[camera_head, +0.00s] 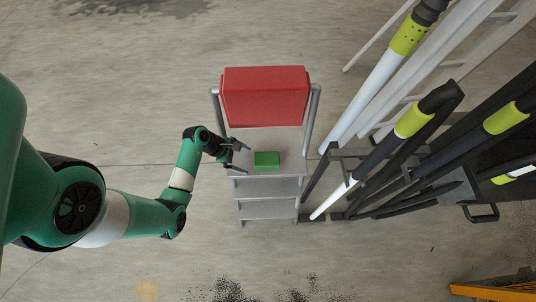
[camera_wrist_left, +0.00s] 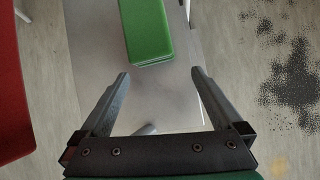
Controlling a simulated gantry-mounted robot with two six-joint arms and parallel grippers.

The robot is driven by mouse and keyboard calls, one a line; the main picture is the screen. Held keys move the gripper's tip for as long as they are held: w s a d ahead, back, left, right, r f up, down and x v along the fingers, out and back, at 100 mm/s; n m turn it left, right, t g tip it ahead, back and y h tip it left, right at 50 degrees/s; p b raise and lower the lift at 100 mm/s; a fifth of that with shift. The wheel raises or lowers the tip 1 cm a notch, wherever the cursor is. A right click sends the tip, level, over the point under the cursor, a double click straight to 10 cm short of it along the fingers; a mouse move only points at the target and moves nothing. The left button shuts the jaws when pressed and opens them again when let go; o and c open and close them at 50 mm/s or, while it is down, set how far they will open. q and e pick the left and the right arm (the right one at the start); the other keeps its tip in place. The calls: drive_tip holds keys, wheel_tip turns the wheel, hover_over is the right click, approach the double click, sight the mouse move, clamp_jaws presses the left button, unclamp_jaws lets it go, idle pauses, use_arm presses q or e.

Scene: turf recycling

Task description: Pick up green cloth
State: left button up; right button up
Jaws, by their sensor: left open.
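The green cloth (camera_head: 267,159) is a small folded block lying on the grey top platform of a step stand (camera_head: 290,150). In the left wrist view the green cloth (camera_wrist_left: 146,32) lies at the top, ahead of the fingers and cut off by the frame edge. My left gripper (camera_head: 243,157) is just left of the cloth in the head view, open and apparently empty. In the left wrist view its two fingers (camera_wrist_left: 160,82) are spread wide, with the cloth beyond their tips. My right gripper is not seen.
A red box (camera_head: 264,97) is at the back of the stand, between grey rails (camera_head: 312,120). Black and white poles with yellow-green bands (camera_head: 413,120) lean at the right. A yellow-orange edge (camera_head: 495,291) shows at lower right.

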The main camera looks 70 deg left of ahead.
sight(266, 158)
use_arm(q)
drive_tip(key=shift+w+d, duration=0.25)
drive_tip(key=shift+w, duration=0.85)
drive_tip(key=w+b, duration=0.2)
drive_tip(key=w, duration=0.1)
drive_tip(key=w+d+f+b, duration=0.1)
drive_tip(key=w, duration=0.1)
drive_tip(key=shift+w+d, duration=0.1)
drive_tip(key=shift+w, duration=0.15)
drive_tip(key=shift+s, duration=0.1)
drive_tip(key=c, duration=1.2)
